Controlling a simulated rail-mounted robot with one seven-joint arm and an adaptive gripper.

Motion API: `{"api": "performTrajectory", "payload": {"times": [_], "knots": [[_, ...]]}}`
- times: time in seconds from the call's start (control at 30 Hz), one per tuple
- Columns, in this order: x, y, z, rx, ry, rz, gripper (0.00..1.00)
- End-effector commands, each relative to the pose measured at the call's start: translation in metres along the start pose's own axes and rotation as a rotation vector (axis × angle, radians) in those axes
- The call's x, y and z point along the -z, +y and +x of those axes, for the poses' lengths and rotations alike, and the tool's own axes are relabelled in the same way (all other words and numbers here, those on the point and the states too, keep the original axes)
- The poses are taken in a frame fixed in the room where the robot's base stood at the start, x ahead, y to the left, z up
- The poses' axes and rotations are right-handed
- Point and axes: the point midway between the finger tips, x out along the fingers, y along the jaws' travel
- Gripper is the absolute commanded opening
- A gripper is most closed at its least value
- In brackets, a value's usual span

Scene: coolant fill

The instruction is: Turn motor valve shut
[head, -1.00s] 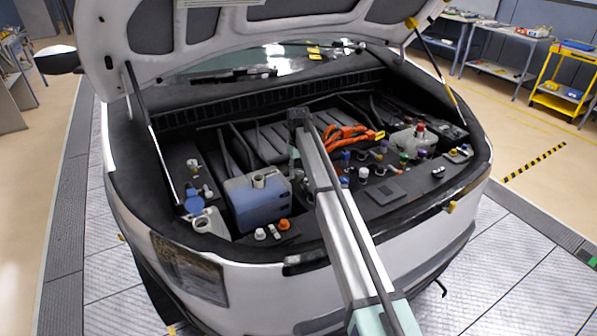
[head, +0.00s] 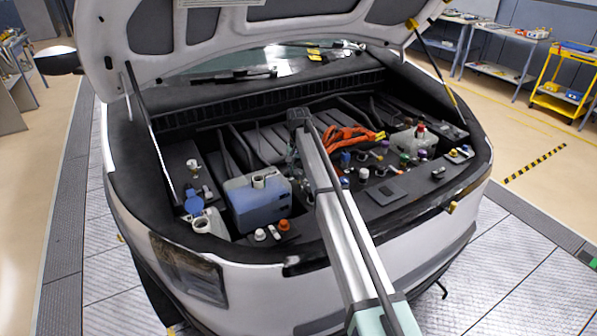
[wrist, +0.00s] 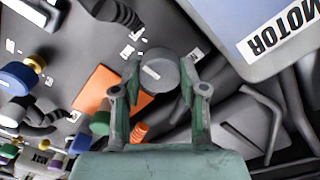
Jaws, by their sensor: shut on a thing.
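A round grey knob with a pale line mark on its top (wrist: 159,75) sits between the fingers of my gripper (wrist: 160,80) in the wrist view. The green-grey fingers are shut on its two sides. I take this knob to be the motor valve; its stem and base are hidden. A tank with a "MOTOR" label (wrist: 265,35) stands at the upper right of the wrist view. The bluish tank (head: 258,203) in the head view is left of my arm. There, my arm hides most of the knob's area.
Orange cables (head: 350,137) and several coloured caps lie right of my arm in the bay. A clear reservoir with a red cap (head: 415,140) is farther right. The raised hood (head: 240,40) overhangs the back. Dark hoses (wrist: 120,14) run close to the knob.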

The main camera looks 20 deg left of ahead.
Motion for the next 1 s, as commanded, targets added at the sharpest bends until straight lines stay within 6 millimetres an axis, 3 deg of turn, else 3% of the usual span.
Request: {"api": "performTrajectory", "payload": {"times": [0.5, 0.53, 0.57, 0.6, 1.0], "knots": [[-0.0009, 0.0004, 0.0013, -0.001, -0.002, 0.02, 0.07], [-0.0008, 0.0004, 0.0013, -0.001, -0.002, 0.02, 0.53], [-0.0008, 0.0004, 0.0012, -0.001, -0.002, 0.02, 0.63], [-0.0007, 0.0003, 0.0011, -0.001, -0.002, 0.019, 0.67], [0.0, 0.0, -0.0048, 0.0, 0.0, 0.018, 0.67]]}}
